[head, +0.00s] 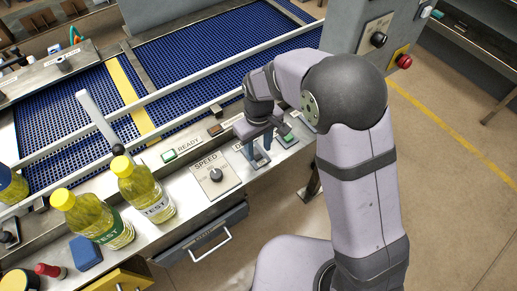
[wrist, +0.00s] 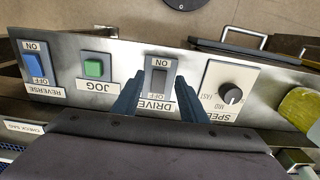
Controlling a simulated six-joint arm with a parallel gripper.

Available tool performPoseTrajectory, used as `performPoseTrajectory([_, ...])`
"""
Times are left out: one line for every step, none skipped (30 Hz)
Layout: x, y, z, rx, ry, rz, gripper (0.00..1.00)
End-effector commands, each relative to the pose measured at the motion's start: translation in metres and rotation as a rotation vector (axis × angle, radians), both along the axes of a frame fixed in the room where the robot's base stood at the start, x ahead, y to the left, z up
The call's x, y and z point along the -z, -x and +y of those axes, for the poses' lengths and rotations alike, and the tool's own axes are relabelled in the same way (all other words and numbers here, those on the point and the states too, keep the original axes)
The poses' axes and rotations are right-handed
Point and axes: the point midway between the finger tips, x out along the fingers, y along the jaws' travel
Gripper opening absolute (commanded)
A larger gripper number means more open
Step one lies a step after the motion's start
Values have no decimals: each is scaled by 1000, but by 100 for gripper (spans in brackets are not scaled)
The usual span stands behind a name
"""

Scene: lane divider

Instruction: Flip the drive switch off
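The drive switch (wrist: 158,82) is a dark rocker on a grey plate in the middle of the wrist view. ON is marked at its upper end and OFF at its lower end there. I cannot tell which end is pressed. My gripper (wrist: 160,77) is open, with its blue fingers on either side of the switch and nothing between them but the plate behind. Contact is not clear. In the head view my gripper (head: 260,151) points down at the panel and hides most of the drive switch.
The speed knob (wrist: 230,94) is right of the drive switch in the wrist view; the green jog button (wrist: 97,67) and blue reverse switch (wrist: 34,68) are left. In the head view, two yellow bottles (head: 143,190) (head: 92,219) stand left of the speed plate (head: 215,176).

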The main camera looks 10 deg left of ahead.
Motion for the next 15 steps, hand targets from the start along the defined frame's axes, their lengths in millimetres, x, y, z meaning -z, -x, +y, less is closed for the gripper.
performPoseTrajectory([5, 1, 0, 0, 1, 3, 39])
performPoseTrajectory([8, 1, 0, 0, 2, 4, 39])
performPoseTrajectory([12, 0, 0, 0, 1, 1, 39])
performPoseTrajectory([14, 0, 0, 0, 1, 1, 39])
performPoseTrajectory([16, 0, 0, 0, 1, 1, 39])
performPoseTrajectory([19, 0, 0, 0, 1, 1, 39])
performPoseTrajectory([20, 0, 0, 0, 1, 1, 39])
performPoseTrajectory([22, 0, 0, 0, 0, 0, 39])
performPoseTrajectory([23, 0, 0, 0, -1, -1, 39])
performPoseTrajectory([23, 0, 0, 0, -1, -1, 39])
performPoseTrajectory([24, 0, 0, 0, -1, -1, 39])
performPoseTrajectory([24, 0, 0, 0, -1, -1, 39])
performPoseTrajectory([24, 0, 0, 0, -1, -1, 39])
performPoseTrajectory([24, 0, 0, 0, -1, -1, 39])
performPoseTrajectory([24, 0, 0, 0, -1, -1, 39])
